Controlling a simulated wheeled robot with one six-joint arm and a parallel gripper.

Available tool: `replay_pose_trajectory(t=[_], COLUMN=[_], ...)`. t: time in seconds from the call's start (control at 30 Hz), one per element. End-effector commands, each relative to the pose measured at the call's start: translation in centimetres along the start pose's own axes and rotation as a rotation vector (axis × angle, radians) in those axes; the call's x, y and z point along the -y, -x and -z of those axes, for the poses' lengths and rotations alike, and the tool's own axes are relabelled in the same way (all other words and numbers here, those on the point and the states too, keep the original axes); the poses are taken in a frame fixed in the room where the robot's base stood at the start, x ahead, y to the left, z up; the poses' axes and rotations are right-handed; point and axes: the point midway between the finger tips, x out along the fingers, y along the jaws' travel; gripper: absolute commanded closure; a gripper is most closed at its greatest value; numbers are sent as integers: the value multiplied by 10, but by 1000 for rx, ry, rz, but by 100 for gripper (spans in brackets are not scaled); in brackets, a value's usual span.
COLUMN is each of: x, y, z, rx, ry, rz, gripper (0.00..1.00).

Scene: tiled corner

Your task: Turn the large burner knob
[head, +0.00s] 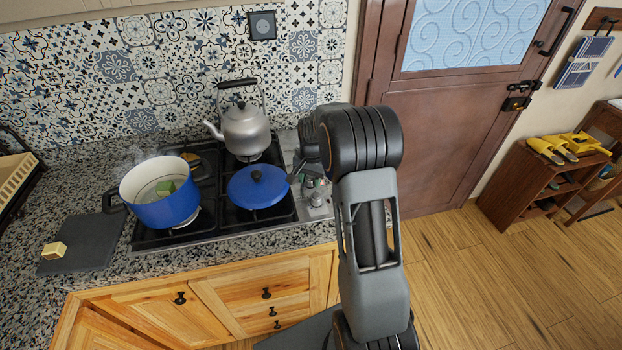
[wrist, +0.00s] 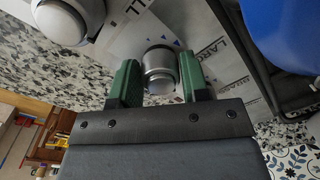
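My gripper (wrist: 160,68) points down over the stove's control strip, with a green finger on each side of a silver round knob (wrist: 160,84). The fingers are close to the knob's sides; I cannot tell whether they touch it. A LARGE label shows on the strip to the right of this knob in the wrist view. Another silver knob (wrist: 60,22) is at the upper left there, near lettering ending in LL. In the head view a knob (head: 317,200) shows on the right side of the stove (head: 232,222); my arm hides much of the strip.
A dark board (head: 85,248) holds a pale cube (head: 54,250). The floor right of the counter is clear.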

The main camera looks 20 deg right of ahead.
Motion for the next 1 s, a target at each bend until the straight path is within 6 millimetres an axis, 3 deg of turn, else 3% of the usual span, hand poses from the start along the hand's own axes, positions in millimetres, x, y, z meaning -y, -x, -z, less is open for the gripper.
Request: replay_pose_trajectory(t=[0.2, 0.57, 1.0], x=[0, 1, 0], y=[0, 8, 91], z=[0, 0, 0], rx=[1, -1, -3], ry=[2, 3, 2], rz=[-1, 1, 1], gripper=[37, 37, 37])
